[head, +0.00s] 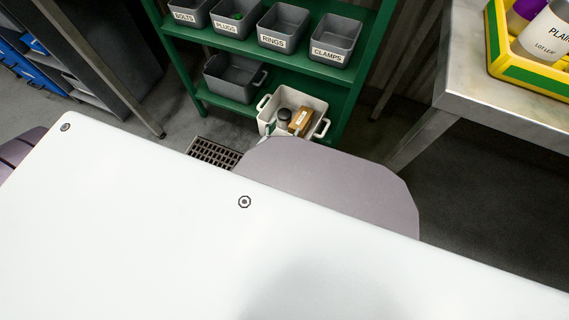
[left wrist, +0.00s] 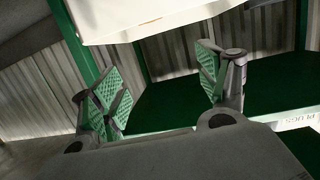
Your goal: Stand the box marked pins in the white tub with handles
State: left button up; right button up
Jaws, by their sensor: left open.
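The white tub with handles (head: 322,105) stands on the bottom shelf of the green rack. Inside it, a brown cardboard box (head: 300,122) with a pale label sits against the right side, beside a dark round container (head: 284,115). The box's lettering is too small to read, and its lower part is hidden in the tub. My left gripper (left wrist: 168,88) is open in the left wrist view, with nothing between its green-padded fingers. A pale surface (left wrist: 150,20), perhaps the tub, lies just beyond the fingertips at the top. I cannot make out my right gripper.
The green rack (head: 370,45) holds grey bins marked bolts, plugs, rings and clamps (head: 333,40) above. An empty grey bin (head: 233,77) stands left of the tub. A steel table (head: 470,85) with a yellow-green tray (head: 530,80) is at right. A floor grate (head: 213,153) lies in front.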

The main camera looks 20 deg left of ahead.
pick_arm(q)
jog(key=s+f+n+g+y, duration=0.15)
jog(key=s+f+g, duration=0.25)
jog(key=s+g, duration=0.5)
jog(key=s+d+r+m+h, duration=0.2)
jog(key=s+d+h, duration=0.2)
jog(key=s+d, duration=0.2)
jog(key=shift+s+d+r+h, duration=0.25)
jog(key=shift+s+h, duration=0.1)
jog(key=shift+s, duration=0.4)
